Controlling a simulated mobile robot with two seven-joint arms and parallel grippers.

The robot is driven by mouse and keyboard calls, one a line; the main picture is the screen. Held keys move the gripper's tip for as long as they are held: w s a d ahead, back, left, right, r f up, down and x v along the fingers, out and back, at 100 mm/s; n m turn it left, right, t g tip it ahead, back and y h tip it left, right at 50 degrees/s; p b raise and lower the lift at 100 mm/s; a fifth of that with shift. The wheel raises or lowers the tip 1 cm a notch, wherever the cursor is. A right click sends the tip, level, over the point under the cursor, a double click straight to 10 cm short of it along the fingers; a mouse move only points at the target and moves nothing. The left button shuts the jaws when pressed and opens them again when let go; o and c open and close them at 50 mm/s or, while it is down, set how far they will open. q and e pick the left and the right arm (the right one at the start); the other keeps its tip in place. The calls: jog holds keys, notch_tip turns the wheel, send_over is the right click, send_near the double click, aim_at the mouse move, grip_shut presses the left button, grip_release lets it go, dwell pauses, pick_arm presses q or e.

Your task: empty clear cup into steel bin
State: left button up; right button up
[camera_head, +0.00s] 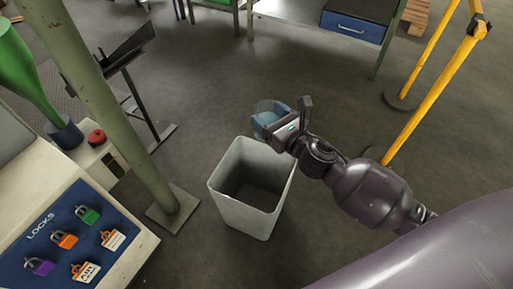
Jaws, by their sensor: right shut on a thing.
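The clear cup (266,107) is see-through with a bluish tint. It shows just beyond the far right rim of the bin. My right gripper (287,121) is shut on the cup, and its body hides part of it. The cup looks tilted, but I cannot tell how far, nor what is in it. The steel bin (245,207) is a light grey, square, open-topped bin standing on the floor. Its inside is dark and looks empty. The gripper is above and behind the bin's far right corner. My left gripper is not in view.
A green post (120,110) with a square foot stands left of the bin. A lock panel (75,240) with several padlocks is at the lower left. A yellow rail (432,95) stands at the right. Dark floor (215,65) beyond the bin is clear.

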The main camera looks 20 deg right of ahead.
pick_arm(q)
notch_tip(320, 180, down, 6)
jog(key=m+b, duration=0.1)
jog(key=b, duration=0.9)
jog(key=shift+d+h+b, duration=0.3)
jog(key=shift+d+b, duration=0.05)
pick_arm(e)
jog(key=w+d+f+n+g+y, duration=0.1)
jog(key=w+f, duration=0.3)
jog(key=f, duration=0.9)
jog(key=w+d+f+n+g+y, duration=0.1)
jog(key=w+f+n+g+y, duration=0.1)
jog(key=f, duration=1)
jog(key=shift+w+f+n+y, duration=0.4)
jog(key=shift+w+n+y, duration=0.2)
jog(key=shift+w+y, duration=0.5)
